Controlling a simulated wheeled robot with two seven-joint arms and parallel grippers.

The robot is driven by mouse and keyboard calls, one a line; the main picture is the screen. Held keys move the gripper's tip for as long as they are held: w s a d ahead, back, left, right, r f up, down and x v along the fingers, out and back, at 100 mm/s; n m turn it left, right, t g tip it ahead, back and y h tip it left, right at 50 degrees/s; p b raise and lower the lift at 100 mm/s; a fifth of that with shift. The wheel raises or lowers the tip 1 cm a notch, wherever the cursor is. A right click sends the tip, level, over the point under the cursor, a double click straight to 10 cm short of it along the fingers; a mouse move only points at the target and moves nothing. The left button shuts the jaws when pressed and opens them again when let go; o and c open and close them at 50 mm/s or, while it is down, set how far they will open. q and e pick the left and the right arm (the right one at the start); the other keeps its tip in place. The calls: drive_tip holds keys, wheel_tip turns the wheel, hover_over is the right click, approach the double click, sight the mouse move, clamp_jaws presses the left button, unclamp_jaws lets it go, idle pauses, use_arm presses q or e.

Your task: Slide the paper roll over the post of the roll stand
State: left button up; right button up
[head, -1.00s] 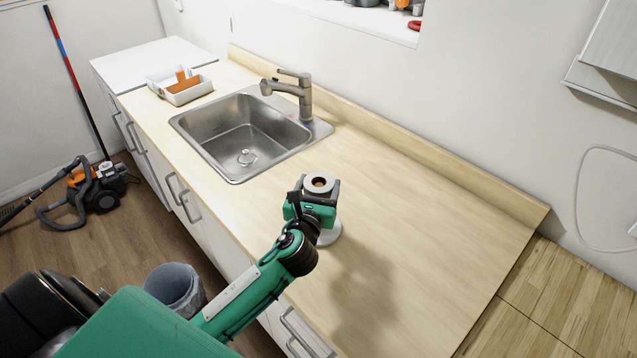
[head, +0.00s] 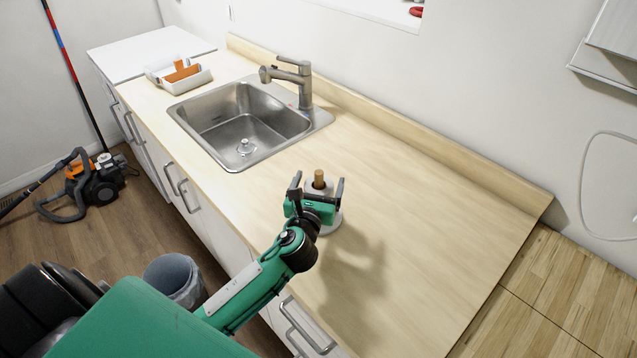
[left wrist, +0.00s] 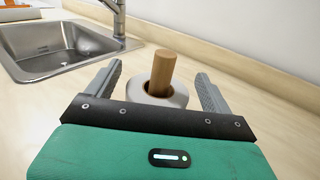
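The wooden post (head: 319,178) of the roll stand rises upright through the white paper roll (head: 316,189). In the left wrist view the post (left wrist: 162,70) stands up out of the hole of the roll (left wrist: 177,99), and the roll is around it. The stand's pale round base (head: 332,225) shows partly behind my gripper. My left gripper (head: 318,181) is open, with one finger on each side of the roll. In the left wrist view a gap shows between the fingers (left wrist: 160,73) and the roll. The roll's lower part is hidden. My right gripper is not in view.
A steel sink (head: 242,125) with a faucet (head: 300,82) lies behind and left of the stand. A white and orange caddy (head: 182,80) stands farther back. The counter (head: 430,220) right of the stand is clear. A bin (head: 172,276) stands on the floor.

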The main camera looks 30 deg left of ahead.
use_arm(q)
drive_tip(key=shift+o, duration=0.2)
drive_tip(key=shift+s+d+f, duration=0.1)
drive_tip(key=shift+s, duration=0.25)
drive_tip(key=b+v, duration=0.3)
drive_tip(key=v, duration=1)
drive_tip(key=shift+s, duration=0.1)
